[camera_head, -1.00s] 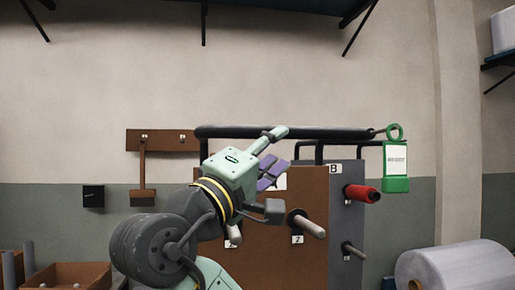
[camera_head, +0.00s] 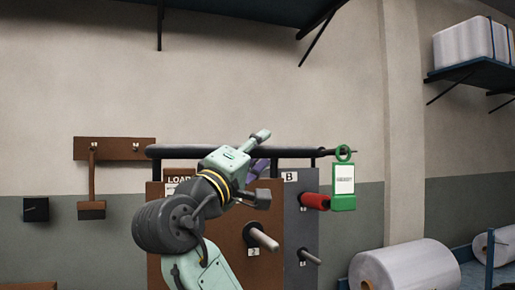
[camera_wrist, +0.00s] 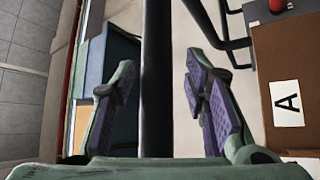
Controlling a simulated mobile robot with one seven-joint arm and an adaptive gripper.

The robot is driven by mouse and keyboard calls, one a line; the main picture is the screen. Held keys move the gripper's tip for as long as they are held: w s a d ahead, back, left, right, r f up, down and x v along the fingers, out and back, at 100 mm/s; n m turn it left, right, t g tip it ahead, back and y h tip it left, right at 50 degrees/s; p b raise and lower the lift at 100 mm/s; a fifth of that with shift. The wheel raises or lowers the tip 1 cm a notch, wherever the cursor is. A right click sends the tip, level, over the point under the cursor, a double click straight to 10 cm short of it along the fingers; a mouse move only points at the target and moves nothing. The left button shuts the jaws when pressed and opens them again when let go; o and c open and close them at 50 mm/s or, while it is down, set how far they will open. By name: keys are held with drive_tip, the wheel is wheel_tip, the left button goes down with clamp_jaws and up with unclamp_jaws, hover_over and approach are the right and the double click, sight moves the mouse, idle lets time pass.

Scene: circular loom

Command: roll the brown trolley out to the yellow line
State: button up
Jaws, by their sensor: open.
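The brown trolley (camera_head: 213,245) stands ahead with a "LOAD" label and a peg marked 2. A long black bar (camera_head: 170,152) runs across above it. The trolley's apparent brown face with an "A" label (camera_wrist: 258,75) shows at the right of the wrist view. My gripper (camera_head: 258,174) is open just below the bar in the head view. In the wrist view my fingers (camera_wrist: 160,95) stand apart on either side of the black bar (camera_wrist: 157,40), not closed on it. My arm hides part of the trolley. I cannot make out the yellow line.
A grey panel marked B (camera_head: 300,225) stands beside the trolley with a red-handled peg (camera_head: 316,201). A green "READY" tag (camera_head: 343,185) hangs at the bar's right end. A large wrapped roll (camera_head: 405,268) lies at lower right. A brown wall rack (camera_head: 115,149) is at left.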

drive_tip(key=shift+c, duration=0.5)
drive_tip(key=c, duration=0.6)
clamp_jaws()
drive_tip(key=shift+w+f, duration=0.1)
